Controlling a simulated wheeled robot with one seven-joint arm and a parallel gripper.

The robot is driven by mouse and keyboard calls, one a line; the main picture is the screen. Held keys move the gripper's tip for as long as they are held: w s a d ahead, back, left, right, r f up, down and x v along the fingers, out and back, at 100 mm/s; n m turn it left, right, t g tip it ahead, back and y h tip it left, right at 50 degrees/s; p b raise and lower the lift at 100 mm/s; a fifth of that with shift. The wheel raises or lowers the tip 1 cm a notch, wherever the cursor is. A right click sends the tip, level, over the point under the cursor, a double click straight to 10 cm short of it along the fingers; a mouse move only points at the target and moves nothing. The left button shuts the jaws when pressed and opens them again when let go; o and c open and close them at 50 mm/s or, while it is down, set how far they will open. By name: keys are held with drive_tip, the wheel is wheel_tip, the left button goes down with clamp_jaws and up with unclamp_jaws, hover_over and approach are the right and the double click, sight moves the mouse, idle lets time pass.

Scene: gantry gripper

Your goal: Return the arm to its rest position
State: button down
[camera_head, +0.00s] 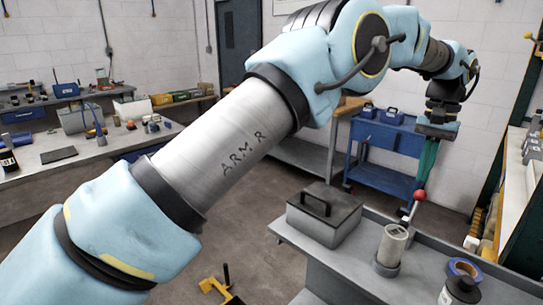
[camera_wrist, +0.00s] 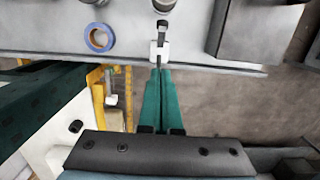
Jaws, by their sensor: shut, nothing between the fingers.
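My arm stretches across the head view from the lower left to the upper right. The fingers are shut against each other and hold nothing. In the wrist view my gripper (camera_wrist: 160,72) shows as two green fingers side by side, with their tips close to a small white block. I cannot tell whether they touch it. A red ball (camera_head: 419,195) shows at the fingertips in the head view; whether it touches them is unclear.
On the counter are a grey lidded box (camera_head: 323,212), a metal cylinder (camera_head: 391,244), blue tape (camera_head: 464,268) and a dark bottle (camera_head: 460,290). A blue trolley (camera_head: 385,140) stands behind. A workbench (camera_head: 60,160) is at left, shelving at right.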

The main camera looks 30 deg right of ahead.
drive_tip(key=w+a+f+n+b, duration=0.1)
drive_tip(key=w+a+n, duration=0.1)
drive_tip(key=w+a, duration=0.55)
drive_tip(key=w+a+n+b, duration=0.1)
drive_tip(key=w+a, duration=0.4)
drive_tip(key=w, duration=0.6)
drive_tip(key=w+a+f+n+h, duration=0.15)
drive_tip(key=w+a, duration=0.25)
drive_tip(key=a, duration=0.4)
drive_tip(key=w+a+f+n, duration=0.1)
drive_tip(key=w+a+n, duration=0.1)
drive_tip(key=w+a, duration=0.4)
drive_tip(key=a+f+n+t+b, duration=0.1)
drive_tip(key=a+f+b, duration=0.1)
drive_tip(key=a, duration=1)
drive_tip(key=s+a+f+n, duration=0.2)
drive_tip(key=s+a, duration=0.1)
drive_tip(key=a, duration=0.5)
drive_tip(key=s+a+f+n+b, duration=0.1)
drive_tip(key=s+a, duration=0.2)
drive_tip(key=a, duration=0.6)
drive_tip(key=s+a+f+n+t, duration=0.1)
drive_tip(key=s+a+f+n, duration=0.1)
drive_tip(key=a, duration=0.6)
drive_tip(key=shift+s+a+f+n, duration=0.2)
drive_tip(key=shift+s+f+n, duration=0.15)
drive_tip(key=shift+s, duration=0.2)
